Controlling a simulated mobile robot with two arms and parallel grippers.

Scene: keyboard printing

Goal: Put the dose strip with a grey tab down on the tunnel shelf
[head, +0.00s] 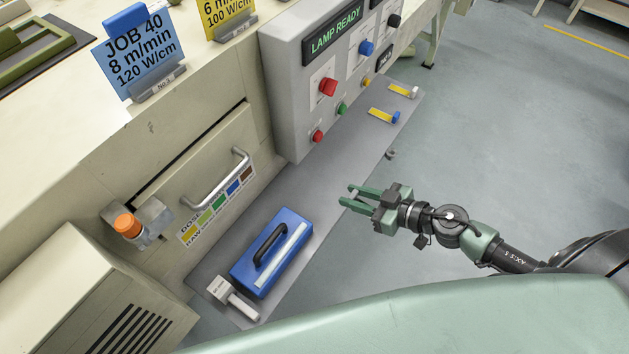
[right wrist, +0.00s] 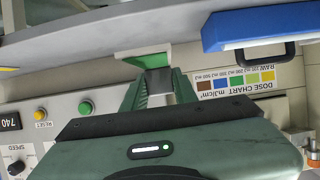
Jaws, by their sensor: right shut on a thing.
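My right gripper (head: 350,196) hangs just off the outer edge of the grey tunnel shelf (head: 325,160), to the right of the blue case in the head view. In the right wrist view the gripper (right wrist: 157,82) is shut on the dose strip with a grey tab (right wrist: 142,54); a green face of the strip shows, with the dark grey tab between the fingertips. The strip cannot be made out in the head view. The shelf edge (right wrist: 80,40) crosses the top of the right wrist view. My left gripper is out of view.
A blue case (head: 290,232) and a white-handled tool (head: 222,288) occupy the shelf's near end. Two yellow strips, one blue-tabbed (head: 378,114) and one pale-tabbed (head: 399,89), lie at its far end. The shelf's middle is bare. A lamp panel (head: 290,80) stands behind.

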